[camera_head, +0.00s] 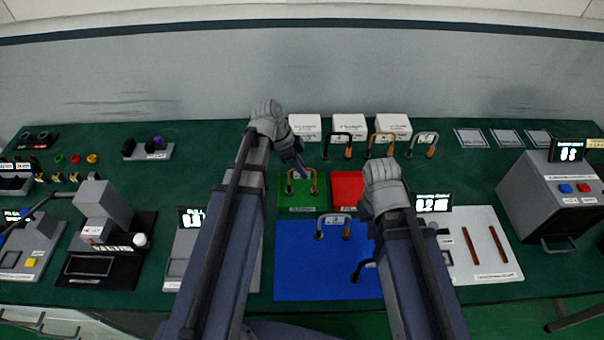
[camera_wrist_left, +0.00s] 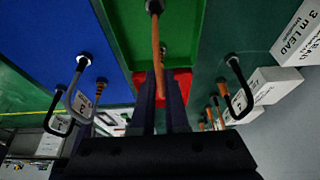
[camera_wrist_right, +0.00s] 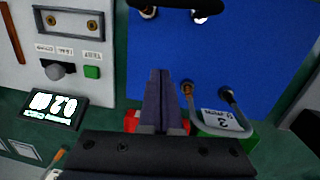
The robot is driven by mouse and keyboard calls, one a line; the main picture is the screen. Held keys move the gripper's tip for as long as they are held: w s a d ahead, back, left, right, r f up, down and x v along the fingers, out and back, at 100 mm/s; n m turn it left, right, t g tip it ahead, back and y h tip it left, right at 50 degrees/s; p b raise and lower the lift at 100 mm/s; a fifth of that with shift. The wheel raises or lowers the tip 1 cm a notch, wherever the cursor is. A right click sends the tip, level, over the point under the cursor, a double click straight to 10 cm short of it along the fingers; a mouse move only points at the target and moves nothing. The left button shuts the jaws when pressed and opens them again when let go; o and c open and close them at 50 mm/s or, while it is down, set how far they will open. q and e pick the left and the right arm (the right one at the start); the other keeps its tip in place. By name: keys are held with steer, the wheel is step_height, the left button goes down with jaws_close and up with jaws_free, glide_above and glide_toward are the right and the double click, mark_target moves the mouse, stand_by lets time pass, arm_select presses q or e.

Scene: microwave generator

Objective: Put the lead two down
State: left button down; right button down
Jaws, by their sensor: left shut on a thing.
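The lead marked 2 (camera_head: 333,222) is a grey arch with dark and brown ends at the top of the blue mat (camera_head: 300,262). Its label reads 2 in the left wrist view (camera_wrist_left: 82,103) and the right wrist view (camera_wrist_right: 222,120). My left gripper (camera_head: 301,172) is shut on another, brown lead (camera_wrist_left: 156,45) at the green tray (camera_head: 288,203); its number is not readable and I cannot tell whether it is lifted. My right gripper (camera_wrist_right: 160,75) is shut and empty above the blue mat; in the head view my arm hides its fingertips.
Several leads, such as a black one (camera_head: 337,140), stand behind, before white boxes (camera_head: 349,126). A red tray (camera_head: 346,184) adjoins the green one. A dark lead (camera_head: 363,268) is on the blue mat's right. A white panel (camera_head: 485,262) and grey device (camera_head: 550,195) stand right.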

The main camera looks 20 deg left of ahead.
arm_select(q)
steer(key=shift+r, duration=0.1)
steer(key=shift+f, duration=0.25)
steer(key=c, duration=0.9)
jaws_free()
steer(key=shift+r, duration=0.1)
